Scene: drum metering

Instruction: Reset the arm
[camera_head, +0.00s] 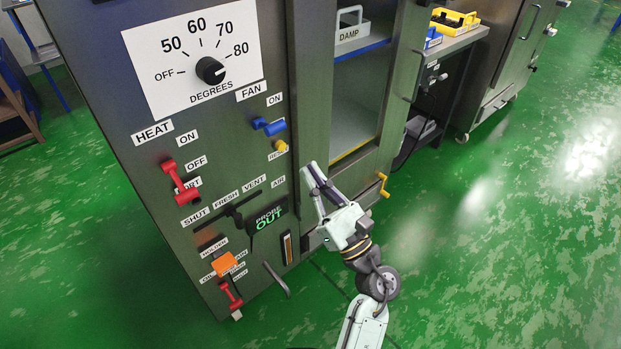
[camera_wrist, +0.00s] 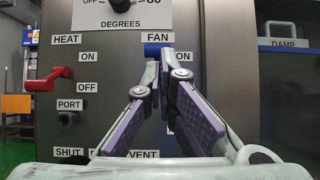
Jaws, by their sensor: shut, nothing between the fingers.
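My gripper (camera_head: 309,172) is in front of the grey machine's control panel, right of the FAN switch and RESET knob in the head view. Its fingers are shut with nothing between them. In the wrist view the fingertips (camera_wrist: 167,58) come together in front of the blue FAN handle (camera_wrist: 153,49) and partly hide it. I cannot tell whether they touch it. The handle also shows clear of the fingers in the head view (camera_head: 270,127). My arm reaches up from the bottom of the head view.
The panel carries a black dial (camera_head: 210,70), a red HEAT lever (camera_head: 180,184), a yellow RESET knob (camera_head: 279,147), an orange block (camera_head: 224,263) and a lower red lever (camera_head: 231,295). Green floor (camera_head: 500,240) is clear at right.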

